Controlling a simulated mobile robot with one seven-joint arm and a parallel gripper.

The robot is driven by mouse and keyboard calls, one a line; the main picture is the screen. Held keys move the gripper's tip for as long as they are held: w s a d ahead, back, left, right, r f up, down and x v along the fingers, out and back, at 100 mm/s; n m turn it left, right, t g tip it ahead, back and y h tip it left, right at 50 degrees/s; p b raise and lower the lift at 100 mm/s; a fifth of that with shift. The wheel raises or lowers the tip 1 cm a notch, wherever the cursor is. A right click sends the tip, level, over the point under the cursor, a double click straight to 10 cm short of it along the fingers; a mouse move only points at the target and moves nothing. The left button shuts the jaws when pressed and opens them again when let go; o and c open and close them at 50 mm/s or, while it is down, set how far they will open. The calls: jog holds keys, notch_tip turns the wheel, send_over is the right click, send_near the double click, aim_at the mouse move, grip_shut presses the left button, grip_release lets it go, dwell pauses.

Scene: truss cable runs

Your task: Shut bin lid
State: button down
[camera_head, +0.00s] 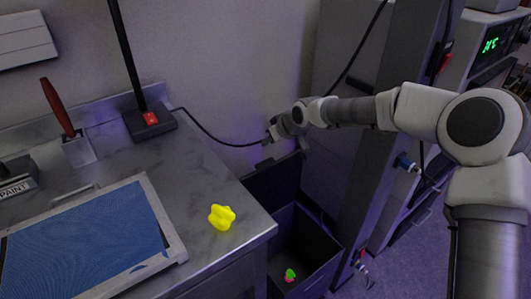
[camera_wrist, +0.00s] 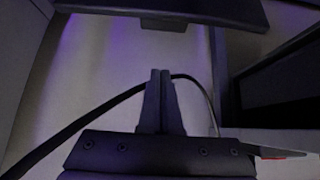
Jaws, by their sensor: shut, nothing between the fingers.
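The dark bin (camera_head: 318,262) stands on the floor beside the workbench, its top open. Its dark lid (camera_head: 272,182) is raised, standing up at the back of the bin near the wall. My gripper (camera_head: 267,141) is above the lid's upper edge, close to the wall; I cannot tell whether it touches the lid. In the wrist view my gripper (camera_wrist: 160,72) has its two fingers together with nothing between them. A small green and pink item (camera_head: 290,275) lies inside the bin.
The metal workbench (camera_head: 205,165) is left of the bin, with a yellow object (camera_head: 221,217) near its corner and a blue-screened frame (camera_head: 90,240). A black cable (camera_head: 215,136) runs along the wall near my gripper. A tall grey cabinet (camera_head: 375,150) stands right of the bin.

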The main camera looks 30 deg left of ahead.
aim_at(264, 161)
jog(key=b+x, duration=0.3)
jog(key=x, duration=0.7)
jog(key=shift+s+d+b, duration=0.25)
jog(key=shift+s+d, duration=0.05)
jog(key=shift+d, duration=0.3)
jog(key=shift+s+d+b, duration=0.25)
jog(key=shift+s+d, duration=0.1)
jog(key=shift+d, duration=0.3)
jog(key=shift+s+d+b, duration=0.25)
jog(key=shift+s+d, duration=0.05)
jog(key=shift+d, duration=0.3)
jog(key=shift+d, duration=0.1)
